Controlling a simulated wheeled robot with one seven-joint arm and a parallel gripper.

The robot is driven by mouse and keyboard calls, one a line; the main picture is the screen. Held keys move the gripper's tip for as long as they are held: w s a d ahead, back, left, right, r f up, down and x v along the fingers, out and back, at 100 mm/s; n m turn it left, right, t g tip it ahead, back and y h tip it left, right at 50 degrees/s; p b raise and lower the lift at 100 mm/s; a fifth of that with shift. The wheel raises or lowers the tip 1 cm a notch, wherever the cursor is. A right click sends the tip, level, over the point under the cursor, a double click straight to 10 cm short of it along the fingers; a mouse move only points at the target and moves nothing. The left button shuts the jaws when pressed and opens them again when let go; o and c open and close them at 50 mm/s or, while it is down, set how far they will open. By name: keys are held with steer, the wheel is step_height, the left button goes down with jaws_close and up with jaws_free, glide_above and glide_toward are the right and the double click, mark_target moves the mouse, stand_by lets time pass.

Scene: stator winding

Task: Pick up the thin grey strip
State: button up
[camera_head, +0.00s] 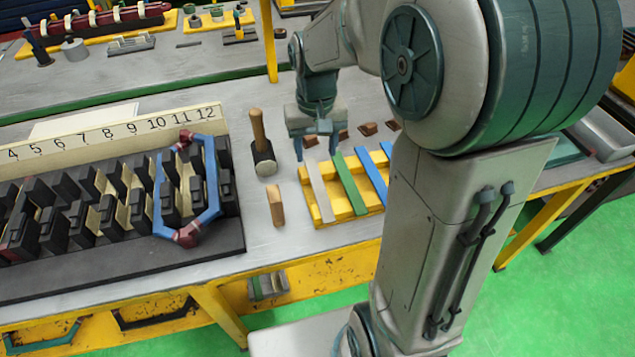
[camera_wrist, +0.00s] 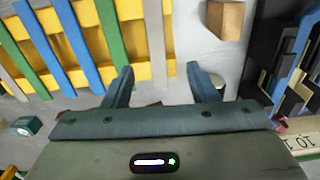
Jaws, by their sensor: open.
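A thin grey strip (camera_head: 319,192) lies across the left end of a yellow rack (camera_head: 346,215), left of a green strip (camera_head: 350,184). In the wrist view the thin grey strip (camera_wrist: 155,45) runs toward the gap between my fingers. My gripper (camera_head: 317,153) is open and points down near the far end of that strip; nothing is between its fingers. In the wrist view one finger of my gripper (camera_wrist: 160,82) is on each side of the strip's line. I cannot tell the exact height above it. Another greyish strip (camera_wrist: 13,78) lies at the far left of the wrist view.
Blue strips (camera_head: 373,177) lie right of the green one, partly behind my arm. A wooden block (camera_head: 276,205) and a hammer (camera_head: 262,148) stand left of the rack. The black slotted stator (camera_head: 130,264) with a blue coil (camera_head: 212,185) fills the left bench.

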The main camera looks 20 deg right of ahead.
glide_above(319, 187)
steer(key=f, duration=0.5)
steer(key=shift+s+a+f, duration=0.15)
steer(key=shift+a+f, duration=0.05)
steer(key=shift+a, duration=0.15)
steer(key=shift+d+f+p, duration=0.15)
steer(key=shift+f+p, duration=0.05)
steer(key=shift+f, duration=1.2)
steer(key=shift+d+f+p, duration=0.15)
steer(key=shift+f+p, duration=0.05)
steer(key=shift+f, duration=1.15)
jaws_close()
